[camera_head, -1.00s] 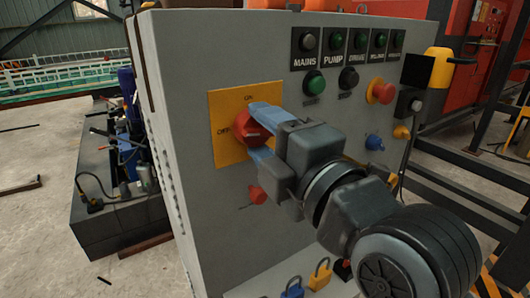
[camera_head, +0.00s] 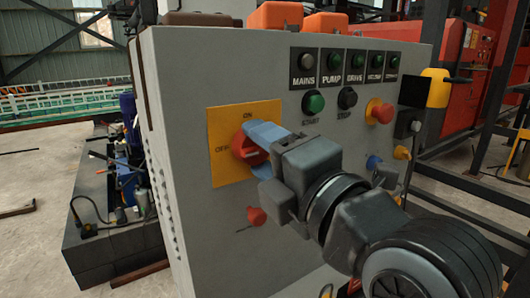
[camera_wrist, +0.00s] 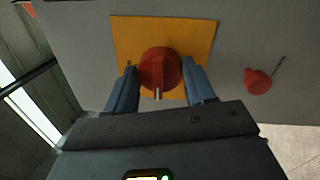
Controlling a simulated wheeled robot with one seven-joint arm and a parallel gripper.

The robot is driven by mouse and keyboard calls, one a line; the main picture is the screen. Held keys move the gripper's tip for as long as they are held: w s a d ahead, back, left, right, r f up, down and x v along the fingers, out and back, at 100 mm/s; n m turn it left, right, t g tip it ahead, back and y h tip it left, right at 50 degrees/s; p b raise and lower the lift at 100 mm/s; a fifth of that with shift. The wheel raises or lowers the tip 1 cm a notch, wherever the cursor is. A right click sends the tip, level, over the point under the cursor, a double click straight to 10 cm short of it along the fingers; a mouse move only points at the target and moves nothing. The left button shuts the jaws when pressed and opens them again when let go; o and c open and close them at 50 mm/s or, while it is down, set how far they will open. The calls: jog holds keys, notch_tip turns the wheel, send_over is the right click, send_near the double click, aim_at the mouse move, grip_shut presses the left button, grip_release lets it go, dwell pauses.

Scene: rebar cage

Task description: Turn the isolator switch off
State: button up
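The isolator switch is a red rotary knob (camera_head: 243,146) on a yellow plate (camera_head: 222,123) marked ON at the top and OFF at the left. It sits on the left part of the grey panel's front. My gripper (camera_head: 262,152) reaches it from the right, with one blue finger above the knob and one below. In the wrist view the knob (camera_wrist: 159,69) lies between the two fingertips (camera_wrist: 160,80), which sit against its sides with no clear gap. A short pale mark shows on the knob. The fingers partly hide the knob in the head view.
The grey panel (camera_head: 190,80) also carries indicator lamps, a green START button (camera_head: 313,102), a black STOP button (camera_head: 347,97) and a red mushroom button (camera_head: 379,111). A small red knob (camera_head: 256,216) sits below the yellow plate. Orange boxes (camera_head: 276,15) stand on top.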

jog(key=o, duration=0.4)
jog(key=p+v, duration=0.3)
jog(key=v, duration=0.4)
jog(key=shift+s+d+p, duration=0.25)
jog(key=shift+s+p, duration=0.05)
jog(key=shift+p, duration=0.05)
